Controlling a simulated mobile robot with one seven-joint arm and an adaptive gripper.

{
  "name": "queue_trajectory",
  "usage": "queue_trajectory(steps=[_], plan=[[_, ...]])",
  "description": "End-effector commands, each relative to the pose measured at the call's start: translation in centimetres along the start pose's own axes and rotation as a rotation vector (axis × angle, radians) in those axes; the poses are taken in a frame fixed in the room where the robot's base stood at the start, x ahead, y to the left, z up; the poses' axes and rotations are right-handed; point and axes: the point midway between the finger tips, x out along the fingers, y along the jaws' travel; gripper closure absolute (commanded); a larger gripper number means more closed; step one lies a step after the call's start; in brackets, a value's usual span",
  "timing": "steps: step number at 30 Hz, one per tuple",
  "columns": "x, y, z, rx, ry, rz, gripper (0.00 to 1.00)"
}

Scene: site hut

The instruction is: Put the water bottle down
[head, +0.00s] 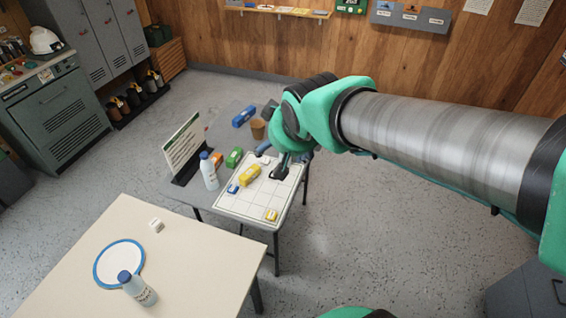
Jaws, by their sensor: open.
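A white water bottle with a blue cap (209,173) stands on the grey table (184,192), beside the white gridded board (245,205). A second, similar white bottle with a blue cap (142,292) is on the beige table, at the near edge of a round white mat with a blue rim (104,266). Its base looks just off the mat, but I cannot tell exactly. My gripper (281,172) is over the far right part of the gridded board, open, with no bottle in it. The arm partly hides its fingers.
On or by the board are a yellow block (250,173), a green block (234,157), a small blue-and-white item (232,189) and a small yellow item (271,215). A sign (184,147), brown cup (258,129) and blue item (243,117) stand behind. The beige table (190,262) has free room right.

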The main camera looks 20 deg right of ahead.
Motion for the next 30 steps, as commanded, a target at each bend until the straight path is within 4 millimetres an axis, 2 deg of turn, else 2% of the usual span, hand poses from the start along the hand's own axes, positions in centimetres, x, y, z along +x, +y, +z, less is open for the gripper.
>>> queue_trajectory(steps=[1,6,12,18,30], plan=[[-1.8,-0.2,1.2,0.012,-0.012,-0.007,0.20],[-6.6,-1.4,5.8,0.045,-0.079,-0.040,0.20],[-10.2,-2.6,10.0,0.067,-0.137,-0.078,0.20],[-11.4,-3.1,11.7,0.071,-0.160,-0.095,0.20],[-11.5,-3.1,11.7,0.072,-0.161,-0.095,0.20]])
